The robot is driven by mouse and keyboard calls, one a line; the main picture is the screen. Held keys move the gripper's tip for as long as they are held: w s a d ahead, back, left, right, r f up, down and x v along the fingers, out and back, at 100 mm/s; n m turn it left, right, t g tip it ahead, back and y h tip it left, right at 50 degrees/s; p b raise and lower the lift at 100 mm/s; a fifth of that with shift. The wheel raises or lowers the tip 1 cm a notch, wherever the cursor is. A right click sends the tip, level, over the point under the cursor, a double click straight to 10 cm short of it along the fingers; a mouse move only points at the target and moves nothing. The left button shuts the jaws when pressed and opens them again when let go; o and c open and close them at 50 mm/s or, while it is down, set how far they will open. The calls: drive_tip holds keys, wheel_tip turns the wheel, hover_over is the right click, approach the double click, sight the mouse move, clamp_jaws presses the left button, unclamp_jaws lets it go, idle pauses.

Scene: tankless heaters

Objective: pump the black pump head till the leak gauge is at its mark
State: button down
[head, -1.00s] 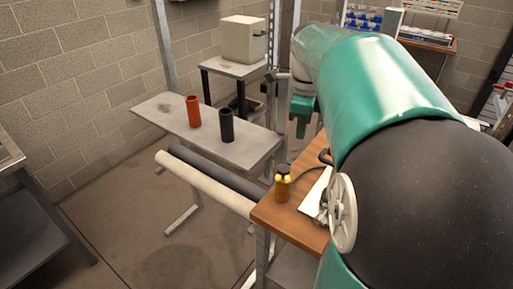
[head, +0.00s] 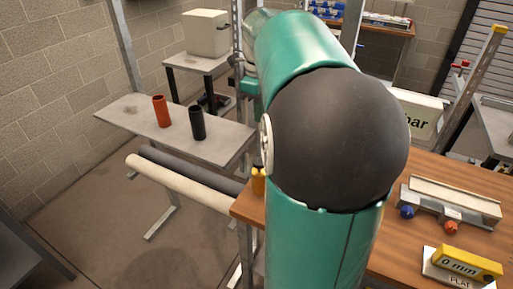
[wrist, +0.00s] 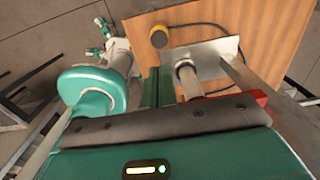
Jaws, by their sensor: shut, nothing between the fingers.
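The black pump head (wrist: 158,39) shows from above in the wrist view, on its yellow body, near the far edge of the wooden bench. In the head view only a sliver of the yellow pump body (head: 258,182) shows beside my arm. My gripper (wrist: 157,72) is shut and empty, its green fingers close together, apart from the pump head in the picture. In the head view my arm hides most of it. A white panel reading "bar" (head: 418,118) stands at the right; its dial or mark is not visible.
The wooden bench (head: 425,170) carries a grey fixture (head: 455,200) with blue and red knobs and a yellow "0 mm" gauge (head: 468,263). In the wrist view a metal cylinder (wrist: 187,75) on a silver plate stands near the fingers. A black cable (wrist: 205,25) runs behind.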

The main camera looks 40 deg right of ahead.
wheel_tip(320, 180, down, 14)
idle(0.5)
drive_tip(key=shift+s+a+f, duration=0.1)
drive_tip(key=shift+f, duration=1.25)
wheel_tip(320, 180, up, 14)
drive_tip(key=shift+r, duration=0.15)
idle(0.4)
